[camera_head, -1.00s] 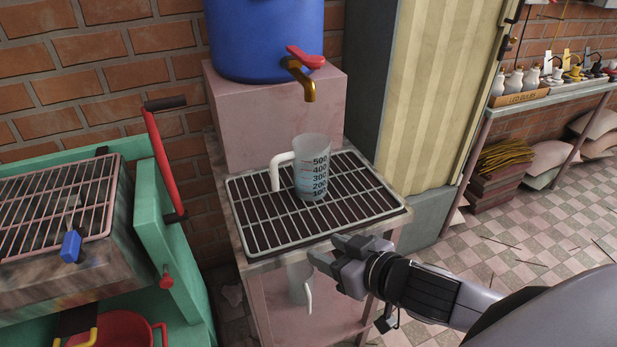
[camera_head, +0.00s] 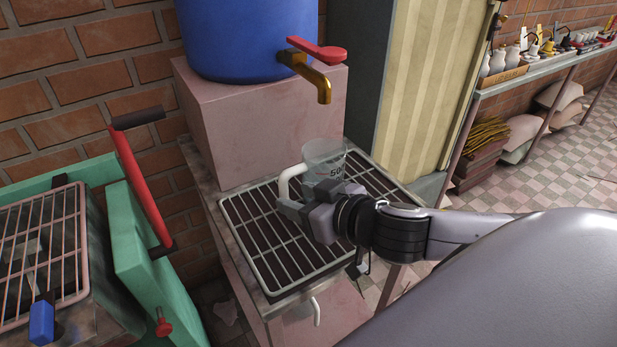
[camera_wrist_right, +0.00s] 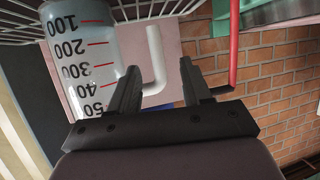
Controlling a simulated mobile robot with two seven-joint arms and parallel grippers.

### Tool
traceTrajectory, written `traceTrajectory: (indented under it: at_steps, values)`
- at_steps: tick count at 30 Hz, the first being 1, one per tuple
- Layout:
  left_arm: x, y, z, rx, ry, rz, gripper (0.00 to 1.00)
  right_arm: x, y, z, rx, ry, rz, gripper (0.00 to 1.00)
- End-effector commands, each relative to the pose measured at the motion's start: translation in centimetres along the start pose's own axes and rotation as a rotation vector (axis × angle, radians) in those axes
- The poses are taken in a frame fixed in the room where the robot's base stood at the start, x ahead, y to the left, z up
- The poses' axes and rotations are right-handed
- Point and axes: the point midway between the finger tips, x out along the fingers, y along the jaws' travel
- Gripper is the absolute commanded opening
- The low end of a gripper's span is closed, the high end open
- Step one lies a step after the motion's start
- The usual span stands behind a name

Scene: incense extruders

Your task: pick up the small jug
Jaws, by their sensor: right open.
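I cannot tell whether a finger touches the jug. My left gripper is not in view.
The wire rack (camera_head: 268,245) tops a pink stand. A blue barrel (camera_head: 240,40) with a brass tap (camera_head: 318,82) overhangs it from behind. Another white handle (camera_head: 316,311) shows below the rack. A green frame with a red lever (camera_head: 140,180) stands left.

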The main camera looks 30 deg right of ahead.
Motion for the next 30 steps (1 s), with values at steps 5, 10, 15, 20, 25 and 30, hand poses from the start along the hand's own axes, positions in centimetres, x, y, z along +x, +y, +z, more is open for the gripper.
traceTrajectory:
  at_steps: [5,10,15,20,25,30]
  values:
    - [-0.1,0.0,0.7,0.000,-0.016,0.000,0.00,1.4,0.1,0.1,0.000,0.001,0.000,0.49]
    - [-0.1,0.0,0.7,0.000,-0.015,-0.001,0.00,3.6,0.3,0.4,-0.001,0.001,0.001,0.49]
    - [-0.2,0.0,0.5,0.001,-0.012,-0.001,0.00,5.4,0.3,0.5,0.000,0.001,-0.001,0.49]
    - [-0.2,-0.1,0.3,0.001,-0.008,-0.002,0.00,5.9,0.3,0.5,-0.001,0.000,-0.002,0.49]
    - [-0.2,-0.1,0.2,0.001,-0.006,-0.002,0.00,5.9,0.3,0.6,-0.001,0.000,-0.002,0.49]
    - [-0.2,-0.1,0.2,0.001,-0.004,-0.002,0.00,5.9,0.3,0.6,-0.001,0.000,-0.002,0.00]
